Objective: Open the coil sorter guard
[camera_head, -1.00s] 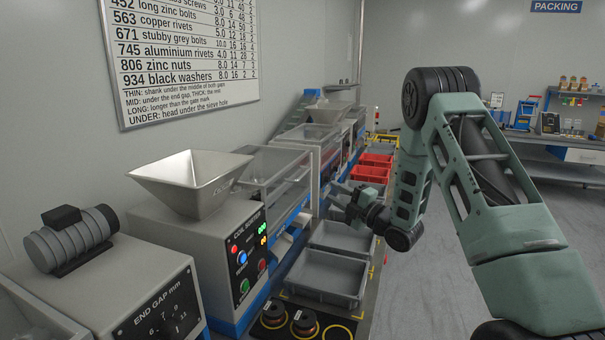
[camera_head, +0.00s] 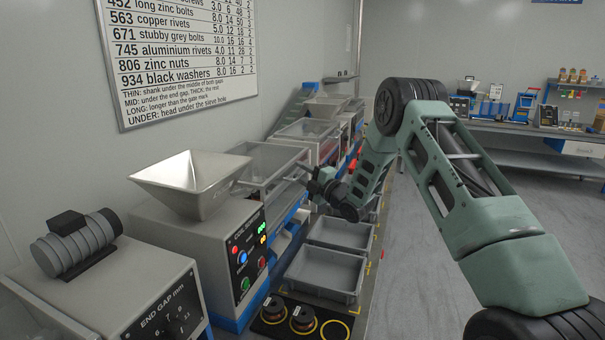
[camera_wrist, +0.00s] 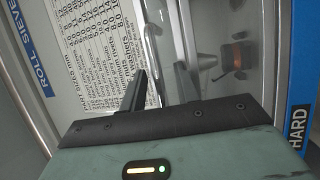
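The coil sorter (camera_head: 190,235) is a grey machine with a steel hopper and a lit button panel, at centre left in the head view. Its guard (camera_head: 268,162), a clear panel in a grey frame, is down over the machine behind the hopper. My gripper (camera_head: 306,172) is at the guard's right side, by its front edge. In the wrist view my two dark fingers (camera_wrist: 160,90) are apart, with a silver bar (camera_wrist: 152,45) running between them. I cannot tell whether either finger touches the bar. Nothing is visibly held.
Grey bins (camera_head: 325,272) line the machine's right side. Another machine (camera_head: 95,285) stands at the near left, and further hoppers stand behind. The floor (camera_head: 425,255) at right is open.

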